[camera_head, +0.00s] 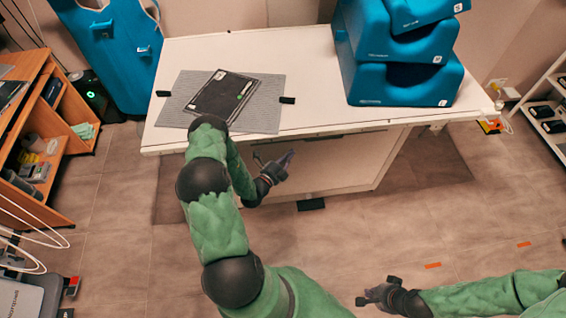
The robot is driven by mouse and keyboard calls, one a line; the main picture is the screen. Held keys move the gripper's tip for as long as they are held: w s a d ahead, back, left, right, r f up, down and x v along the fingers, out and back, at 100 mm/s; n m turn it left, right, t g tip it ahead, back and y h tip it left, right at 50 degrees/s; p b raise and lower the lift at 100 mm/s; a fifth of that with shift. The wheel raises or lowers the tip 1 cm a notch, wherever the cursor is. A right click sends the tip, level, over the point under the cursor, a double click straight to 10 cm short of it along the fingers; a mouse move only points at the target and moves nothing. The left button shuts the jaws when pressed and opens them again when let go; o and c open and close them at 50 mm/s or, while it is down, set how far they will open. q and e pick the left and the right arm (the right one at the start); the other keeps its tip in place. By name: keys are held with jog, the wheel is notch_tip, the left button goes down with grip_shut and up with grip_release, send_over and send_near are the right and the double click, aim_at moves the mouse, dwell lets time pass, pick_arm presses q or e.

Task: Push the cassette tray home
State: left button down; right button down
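A white table (300,55) stands ahead. A dark flat panel, possibly the cassette (205,100), lies tilted on a grey mat on its top at the left. A thin dark line with a short dark piece (312,137) runs along the table's front under the top. It may be the tray's edge, but I cannot tell how far out it is. My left gripper (274,158) is in front of the table's front face, just below that line, fingers apart and empty. Whether it touches the front is unclear. My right gripper (377,291) is low at the bottom, over the floor, fingers apart and empty.
Blue foam blocks (400,82) are stacked on the table's right. A wooden shelf (62,165) stands left and a white rack (545,110) right. The floor (460,210) at right is mostly clear.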

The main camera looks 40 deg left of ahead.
pick_arm(q)
jog(key=w+a+b, duration=0.1)
jog(key=w+a, duration=0.2)
jog(key=w, duration=0.2)
jog(key=shift+w+a, duration=0.15)
jog(key=shift+w, duration=0.2)
jog(key=w+a+b, duration=0.2)
jog(key=w+a, duration=0.1)
jog(key=a, duration=0.1)
jog(key=shift+w+f, duration=0.1)
jog(key=shift+w, duration=0.05)
jog(key=shift+r, duration=0.2)
jog(key=shift+a, duration=0.1)
